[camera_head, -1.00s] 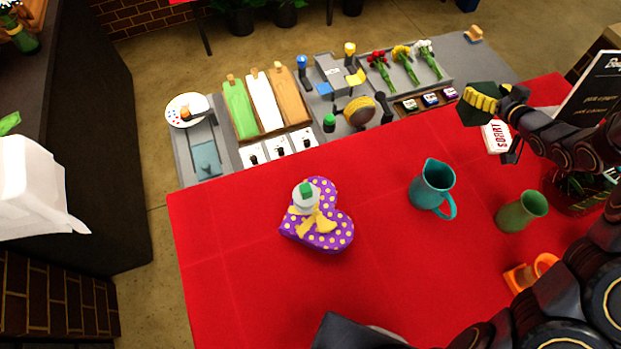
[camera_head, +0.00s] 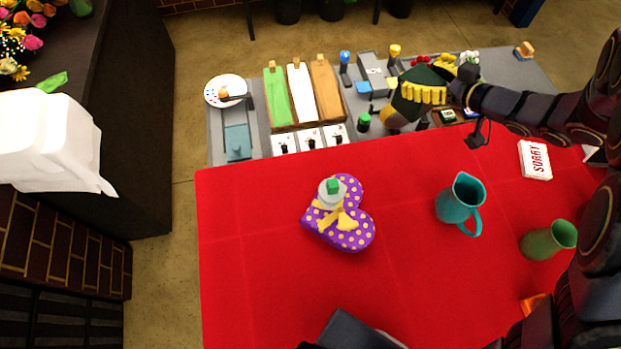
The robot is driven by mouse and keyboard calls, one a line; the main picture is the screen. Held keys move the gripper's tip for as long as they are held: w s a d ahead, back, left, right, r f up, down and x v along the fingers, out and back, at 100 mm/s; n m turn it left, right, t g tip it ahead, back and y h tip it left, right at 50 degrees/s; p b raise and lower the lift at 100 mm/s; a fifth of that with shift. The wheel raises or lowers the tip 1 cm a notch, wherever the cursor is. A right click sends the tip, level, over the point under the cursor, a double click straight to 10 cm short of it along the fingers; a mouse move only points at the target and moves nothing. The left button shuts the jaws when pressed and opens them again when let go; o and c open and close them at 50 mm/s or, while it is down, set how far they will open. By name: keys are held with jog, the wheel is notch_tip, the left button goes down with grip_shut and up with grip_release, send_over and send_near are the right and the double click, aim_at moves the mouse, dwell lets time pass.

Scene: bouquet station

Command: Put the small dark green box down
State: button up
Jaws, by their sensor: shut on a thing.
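My gripper (camera_head: 424,94), with yellow ridged fingers, is shut on a small dark green box (camera_head: 428,74). The box shows as a dark shape around the fingers, and the fingers hide much of it. In the picture they overlap the grey work station (camera_head: 237,115) behind the red table, in front of the tools and the red flowers. The box seems to be held above the station, though its exact height cannot be told.
A small tray with little boxes (camera_head: 447,117) is near my gripper. The table's front left is clear.

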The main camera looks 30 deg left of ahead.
jog(key=s+a+n+g+h, duration=0.1)
jog(key=s+a+n+g, duration=0.3)
jog(key=s, duration=0.7)
jog(key=s+a+n+g+h, duration=0.15)
jog(key=s+n+g, duration=0.35)
jog(key=s, duration=0.6)
jog(key=s+a+n+g+h, duration=0.1)
jog(key=s+a+n+g, duration=0.3)
jog(key=s, duration=0.8)
jog(key=shift+g, duration=0.3)
jog(key=shift+w+a+f, duration=0.95)
jog(key=shift+a+f, duration=1.1)
jog(key=shift+f, duration=0.95)
jog(key=shift+w+a+f, duration=0.9)
jog(key=shift+a+f, duration=1.1)
jog(key=shift+f, duration=1)
jog(key=shift+w+a+f, duration=0.95)
jog(key=shift+a+f, duration=1.1)
jog(key=shift+f, duration=0.95)
jog(key=o, duration=1.2)
jog(key=shift+f, duration=0.1)
jog(key=shift+c, duration=0.2)
